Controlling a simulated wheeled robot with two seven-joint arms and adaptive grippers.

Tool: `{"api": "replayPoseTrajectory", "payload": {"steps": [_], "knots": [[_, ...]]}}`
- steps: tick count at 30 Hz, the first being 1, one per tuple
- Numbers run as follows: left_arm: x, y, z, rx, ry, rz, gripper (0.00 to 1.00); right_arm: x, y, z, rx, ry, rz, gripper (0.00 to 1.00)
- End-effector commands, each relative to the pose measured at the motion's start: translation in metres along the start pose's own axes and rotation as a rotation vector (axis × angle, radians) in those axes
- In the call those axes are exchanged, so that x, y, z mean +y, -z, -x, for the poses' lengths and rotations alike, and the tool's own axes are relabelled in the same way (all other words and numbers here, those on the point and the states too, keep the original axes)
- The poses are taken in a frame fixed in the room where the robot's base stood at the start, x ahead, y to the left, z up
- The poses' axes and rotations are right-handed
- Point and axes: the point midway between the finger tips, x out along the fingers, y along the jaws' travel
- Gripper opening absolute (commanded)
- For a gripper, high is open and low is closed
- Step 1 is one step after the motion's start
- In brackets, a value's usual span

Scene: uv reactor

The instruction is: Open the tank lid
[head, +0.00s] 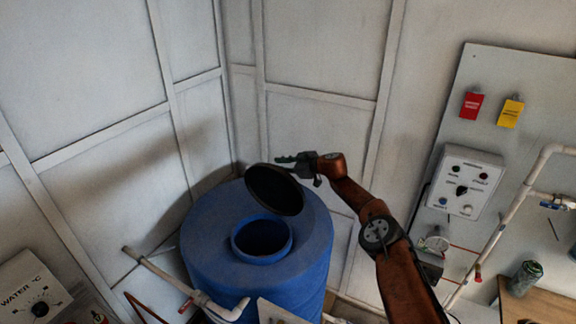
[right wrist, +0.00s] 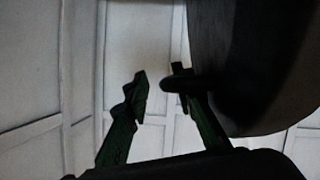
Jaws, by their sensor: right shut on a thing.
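The blue tank (head: 310,255) stands in the corner. Its round mouth (head: 262,238) is uncovered and dark inside. The dark round lid (head: 274,190) is tilted up above the tank top, behind and slightly right of the mouth. My right gripper (head: 292,160) is at the lid's upper edge and is shut on the lid; the exact contact is hard to make out. In the right wrist view the lid (right wrist: 255,65) fills the right side, with a dark piece of it reaching to the fingers (right wrist: 160,88). My left gripper is not in view.
White panelled walls (head: 320,120) stand close behind the tank. A white pipe (head: 180,280) runs at its front left. On the right are a control box (head: 465,183), red (head: 472,105) and yellow (head: 510,112) tags, and pipes. A jar (head: 525,277) stands on a wooden table (head: 545,304).

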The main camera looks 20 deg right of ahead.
Motion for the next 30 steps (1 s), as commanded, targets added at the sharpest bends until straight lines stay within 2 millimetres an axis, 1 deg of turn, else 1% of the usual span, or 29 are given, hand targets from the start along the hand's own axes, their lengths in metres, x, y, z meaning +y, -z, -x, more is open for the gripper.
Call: {"api": "replayPoseTrajectory", "payload": {"steps": [1, 5, 10, 14, 24, 27, 30], "knots": [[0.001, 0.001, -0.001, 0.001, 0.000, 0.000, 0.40, 0.003, -0.014, 0.004, -0.018, -0.008, -0.002, 0.16], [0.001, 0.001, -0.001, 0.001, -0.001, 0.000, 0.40, 0.004, -0.016, 0.014, -0.020, -0.007, -0.005, 0.16], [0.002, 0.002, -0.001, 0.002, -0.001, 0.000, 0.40, 0.004, -0.007, 0.030, -0.009, -0.009, 0.002, 0.16], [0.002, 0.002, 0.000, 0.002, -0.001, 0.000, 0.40, 0.003, -0.004, 0.048, -0.005, -0.008, 0.001, 0.16], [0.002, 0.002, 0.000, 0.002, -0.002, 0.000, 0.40, -0.001, 0.002, 0.100, 0.001, -0.004, 0.005, 0.16], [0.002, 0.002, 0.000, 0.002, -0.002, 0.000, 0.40, -0.001, 0.002, 0.111, 0.000, -0.004, 0.004, 0.16], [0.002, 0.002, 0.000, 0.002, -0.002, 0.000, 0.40, -0.001, 0.003, 0.117, 0.001, -0.003, 0.005, 0.16]]}}
